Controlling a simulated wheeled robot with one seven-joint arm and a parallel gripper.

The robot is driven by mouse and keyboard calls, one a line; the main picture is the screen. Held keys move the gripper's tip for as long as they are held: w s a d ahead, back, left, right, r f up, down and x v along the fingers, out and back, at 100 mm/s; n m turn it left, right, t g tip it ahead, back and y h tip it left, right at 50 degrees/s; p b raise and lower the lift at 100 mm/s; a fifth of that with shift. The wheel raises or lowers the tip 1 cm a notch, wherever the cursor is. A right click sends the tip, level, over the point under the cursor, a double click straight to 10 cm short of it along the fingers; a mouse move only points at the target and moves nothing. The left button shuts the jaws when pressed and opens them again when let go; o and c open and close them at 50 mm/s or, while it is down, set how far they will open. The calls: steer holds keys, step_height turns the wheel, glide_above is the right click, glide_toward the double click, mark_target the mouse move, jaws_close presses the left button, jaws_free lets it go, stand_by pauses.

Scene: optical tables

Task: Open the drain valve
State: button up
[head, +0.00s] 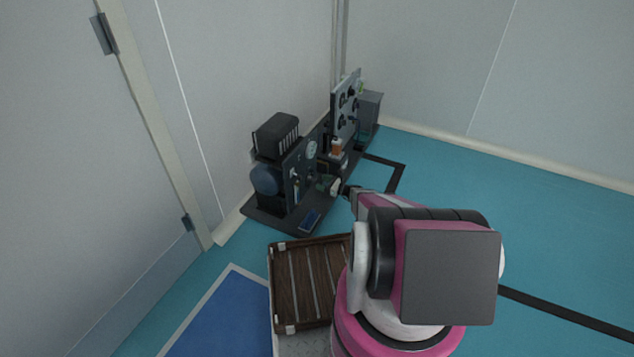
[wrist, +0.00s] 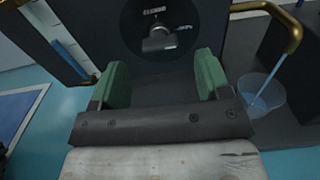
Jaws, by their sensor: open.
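In the wrist view a grey valve handle (wrist: 160,42) sits on a dark round plate (wrist: 130,22) with small pale lettering, too small to read surely. It looks like the drain valve. My gripper (wrist: 161,70) has its two green fingers apart, pointing at the plate, with the handle ahead and between them. The fingers do not visibly touch the handle, and nothing is between the pads. In the head view my gripper (head: 334,186) is small beside the dark equipment; the valve cannot be made out there.
A brass pipe (wrist: 285,20) curves at the right above a clear cup (wrist: 262,95) with a blue line in it. The dark rig (head: 292,178) stands along the wall. A brown slatted crate (head: 310,285) lies before it. Blue floor is open at the right.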

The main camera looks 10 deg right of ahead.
steer(key=v, duration=0.6)
stand_by(0.3)
